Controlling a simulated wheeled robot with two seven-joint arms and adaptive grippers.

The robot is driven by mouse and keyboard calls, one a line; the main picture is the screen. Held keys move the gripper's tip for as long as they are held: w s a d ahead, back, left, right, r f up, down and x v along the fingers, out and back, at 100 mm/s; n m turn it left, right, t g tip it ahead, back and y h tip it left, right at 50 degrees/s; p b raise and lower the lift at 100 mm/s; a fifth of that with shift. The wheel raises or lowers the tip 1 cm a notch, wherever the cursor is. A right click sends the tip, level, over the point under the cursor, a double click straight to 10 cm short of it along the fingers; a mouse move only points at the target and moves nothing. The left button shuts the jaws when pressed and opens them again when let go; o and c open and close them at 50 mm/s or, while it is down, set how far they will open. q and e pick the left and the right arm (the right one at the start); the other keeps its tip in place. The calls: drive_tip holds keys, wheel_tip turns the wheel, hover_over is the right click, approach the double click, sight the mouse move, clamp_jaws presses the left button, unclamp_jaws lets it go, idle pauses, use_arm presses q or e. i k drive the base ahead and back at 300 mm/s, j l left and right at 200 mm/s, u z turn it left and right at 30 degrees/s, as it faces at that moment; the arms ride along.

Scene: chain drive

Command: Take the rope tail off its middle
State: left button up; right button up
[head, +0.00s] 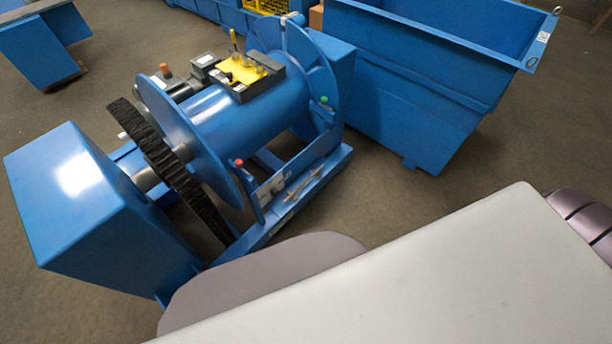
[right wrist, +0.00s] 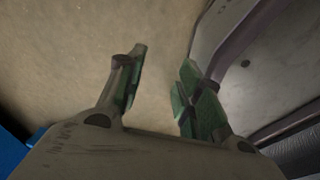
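A blue winch-like machine (head: 215,125) with a drum between round flanges stands on a blue base frame. A black toothed ring (head: 172,170) sits at its left end beside a blue box housing (head: 85,205). I cannot make out a rope tail for certain. A thin grey piece (head: 303,186) lies on the frame's front rail; I cannot tell what it is. My right gripper (right wrist: 162,70) shows in the right wrist view, open and empty, with its green-padded fingers apart over bare floor. My left gripper is not in view.
A yellow plate with a lever (head: 242,70) sits on a dark block atop the drum. A large open blue bin (head: 425,90) stands to the right of the machine. Another blue box (head: 42,40) is at the far left. Bare floor (head: 395,200) lies right of the frame.

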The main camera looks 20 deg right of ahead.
sight(292, 194)
drive_tip(key=i+l, duration=0.15)
drive_tip(key=l, duration=0.2)
drive_tip(key=i+l+u, duration=0.15)
drive_tip(key=l, duration=0.6)
drive_tip(key=i+l+u, duration=0.15)
drive_tip(key=l, duration=0.25)
drive_tip(key=i+l, duration=0.15)
drive_tip(key=l, duration=0.25)
drive_tip(key=u, duration=0.05)
